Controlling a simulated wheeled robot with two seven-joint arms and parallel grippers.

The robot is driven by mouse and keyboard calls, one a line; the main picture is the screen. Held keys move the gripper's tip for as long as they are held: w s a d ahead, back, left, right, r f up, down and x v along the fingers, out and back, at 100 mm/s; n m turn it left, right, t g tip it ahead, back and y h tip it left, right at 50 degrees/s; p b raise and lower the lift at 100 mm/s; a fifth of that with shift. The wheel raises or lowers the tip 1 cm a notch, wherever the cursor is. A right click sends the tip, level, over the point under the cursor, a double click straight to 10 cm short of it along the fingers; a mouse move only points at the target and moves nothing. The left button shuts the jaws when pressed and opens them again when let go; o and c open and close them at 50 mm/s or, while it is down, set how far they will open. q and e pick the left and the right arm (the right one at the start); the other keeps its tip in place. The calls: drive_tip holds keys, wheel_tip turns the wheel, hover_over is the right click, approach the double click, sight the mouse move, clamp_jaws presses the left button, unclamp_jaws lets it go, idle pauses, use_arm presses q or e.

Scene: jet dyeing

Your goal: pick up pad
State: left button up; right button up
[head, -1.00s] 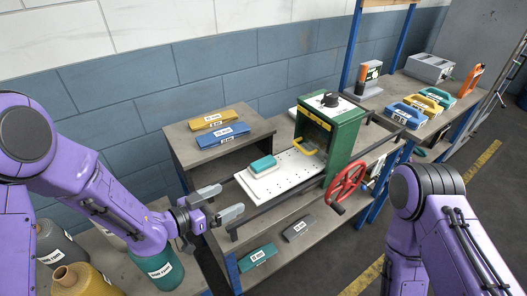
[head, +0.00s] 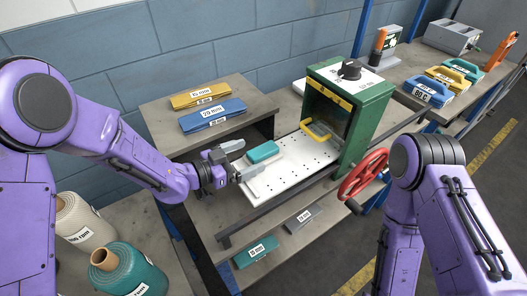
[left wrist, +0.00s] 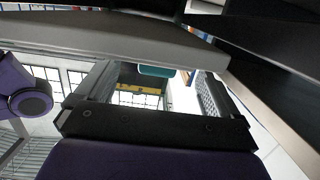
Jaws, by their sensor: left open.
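A teal pad (head: 262,152) lies on a white perforated plate (head: 300,160) in front of a green machine. My left gripper (head: 246,160) is open and empty at the left end of the plate, just left of the pad. I cannot tell whether it touches the pad. In the left wrist view, part of the teal pad (left wrist: 156,71) shows beyond and between the open fingers (left wrist: 155,80). My right arm is at the right of the head view, but its gripper is out of the picture.
The green machine (head: 366,110) has a yellow handle and a red handwheel (head: 363,174). A yellow block (head: 199,94) and blue block (head: 212,114) lie on the shelf behind. Below are a teal block (head: 256,251) and a grey block (head: 304,218). Rolls stand lower left.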

sight(263, 149)
use_arm(q)
drive_tip(key=p+x, duration=0.2)
drive_tip(key=x, duration=0.3)
drive_tip(key=shift+s+d, duration=0.1)
drive_tip(key=shift+d, duration=0.05)
drive_tip(key=shift+d+f, duration=0.1)
drive_tip(key=shift+d, duration=0.15)
drive_tip(key=shift+a, duration=0.1)
drive_tip(key=c, duration=1.2)
